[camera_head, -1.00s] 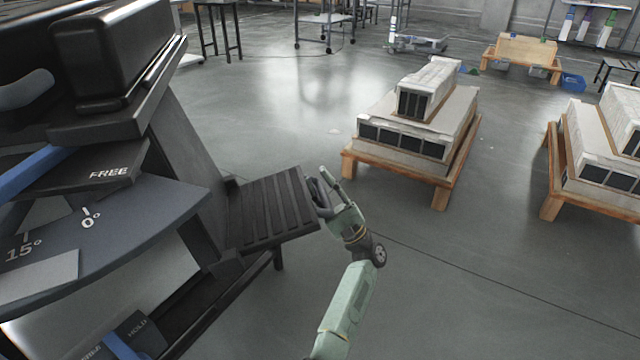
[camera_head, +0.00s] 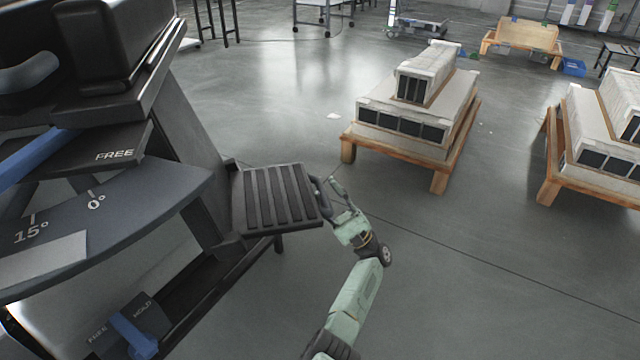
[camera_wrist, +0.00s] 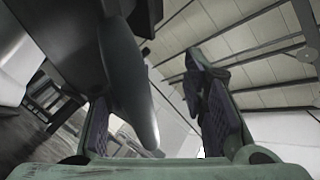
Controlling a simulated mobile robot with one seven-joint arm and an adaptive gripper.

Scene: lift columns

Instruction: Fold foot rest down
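The foot rest (camera_head: 275,198) is a black slatted plate on the side of the dark machine, left of centre in the head view. It sticks out to the right, with its outer edge tilted somewhat down. A dark curved handle (camera_head: 318,193) is on its outer edge. My green gripper (camera_head: 338,205) is at this handle, on its right side. In the wrist view a dark rounded bar (camera_wrist: 127,75), seemingly the handle, lies between my spread fingers, close to the left finger. A gap shows between the bar and the right finger (camera_wrist: 215,115). Contact is unclear.
The machine has a blue lever (camera_head: 30,160) near a FREE label and another blue lever (camera_head: 135,335) below. A wooden pallet (camera_head: 400,152) with stacked pale blocks stands behind my gripper, another (camera_head: 570,190) at right. The floor around the foot rest is clear.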

